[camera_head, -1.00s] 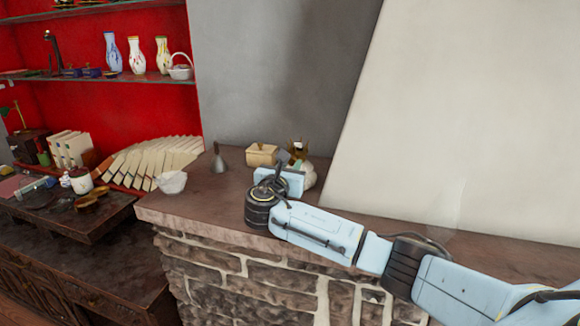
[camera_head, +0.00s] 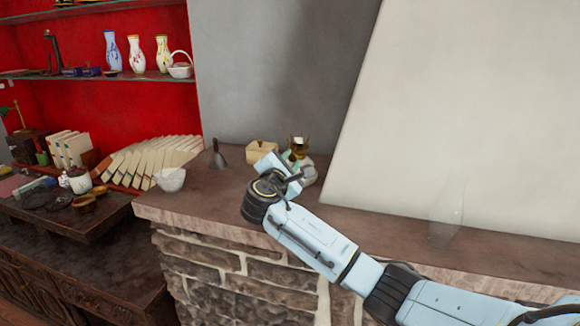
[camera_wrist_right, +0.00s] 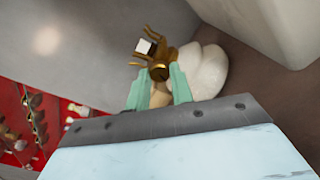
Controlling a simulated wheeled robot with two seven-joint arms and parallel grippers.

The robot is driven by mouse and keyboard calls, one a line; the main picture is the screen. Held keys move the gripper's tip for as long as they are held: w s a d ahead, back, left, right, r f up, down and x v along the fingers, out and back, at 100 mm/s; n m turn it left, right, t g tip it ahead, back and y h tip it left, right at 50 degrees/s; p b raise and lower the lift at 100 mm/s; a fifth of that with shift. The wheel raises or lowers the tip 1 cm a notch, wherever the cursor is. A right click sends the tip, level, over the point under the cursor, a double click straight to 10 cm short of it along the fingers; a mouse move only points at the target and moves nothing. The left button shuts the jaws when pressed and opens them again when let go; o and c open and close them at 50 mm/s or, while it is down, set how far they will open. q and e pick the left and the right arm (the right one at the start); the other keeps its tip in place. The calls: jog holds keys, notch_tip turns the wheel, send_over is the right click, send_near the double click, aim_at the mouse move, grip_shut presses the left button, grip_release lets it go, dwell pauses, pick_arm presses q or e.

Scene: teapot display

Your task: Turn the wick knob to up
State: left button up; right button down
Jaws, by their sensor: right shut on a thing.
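An oil lamp stands on the stone mantel, with a brass burner (camera_head: 299,146) above a pale rounded body (camera_head: 308,175). The burner top and the white body (camera_wrist_right: 210,70) also show in the right wrist view. The brass wick knob (camera_wrist_right: 160,72) with a slotted face sits at the burner's side. My right gripper (camera_head: 290,160) reaches the lamp from the front. In the right wrist view its two green fingers (camera_wrist_right: 157,82) are shut on the knob from both sides. In the head view the wrist hides the knob. My left gripper is not in view.
A clear glass chimney (camera_head: 448,225) stands on the mantel at the right. The sloped pale hood (camera_head: 450,110) rises behind.

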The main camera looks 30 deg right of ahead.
jog(key=m+b, duration=0.1)
jog(key=m, duration=0.1)
jog(key=m+b, duration=0.1)
jog(key=shift+f+m, duration=0.2)
jog(key=shift+m, duration=0.2)
jog(key=m+b, duration=0.2)
jog(key=m, duration=0.1)
jog(key=shift+a+m+b, duration=0.1)
jog(key=shift+m+b, duration=0.2)
jog(key=shift+b, duration=0.05)
jog(key=m+b, duration=0.2)
jog(key=m, duration=0.1)
jog(key=shift+m+b, duration=0.3)
jog(key=shift+b, duration=0.1)
jog(key=shift+r+m+b, duration=0.2)
jog(key=shift+m+b, duration=1)
jog(key=shift+m, duration=0.4)
jog(key=c, duration=1.2)
grip_release()
